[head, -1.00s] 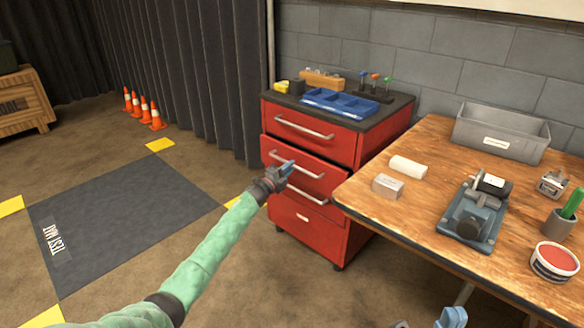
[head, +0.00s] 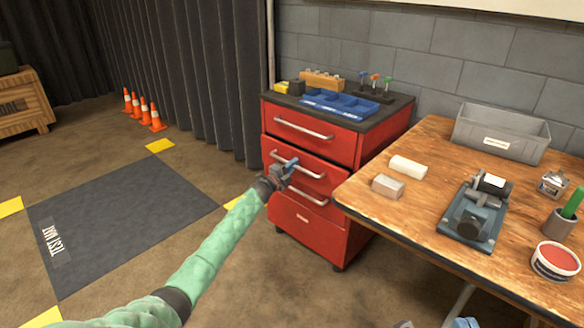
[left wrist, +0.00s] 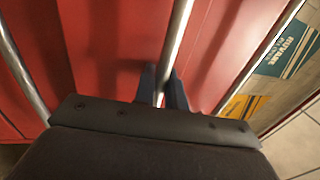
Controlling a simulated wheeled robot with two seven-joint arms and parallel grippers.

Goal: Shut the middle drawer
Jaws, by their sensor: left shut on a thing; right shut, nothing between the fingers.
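The red drawer cabinet (head: 354,232) stands beside the workbench, with three drawers and silver bar handles. The middle drawer (head: 320,192) looks nearly flush with the drawers above and below; any small gap is hard to judge. My left gripper (head: 289,167) is at its handle (head: 312,175). In the left wrist view, the blue fingers (left wrist: 163,88) are shut on the handle bar (left wrist: 178,35), with red drawer fronts behind. Part of my right gripper (head: 462,323) shows at the bottom edge, below the bench, shut and empty; most of it is cut off.
A blue tray (head: 340,104) sits on the cabinet. A dark test mat (head: 125,220) lies on open floor at left.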

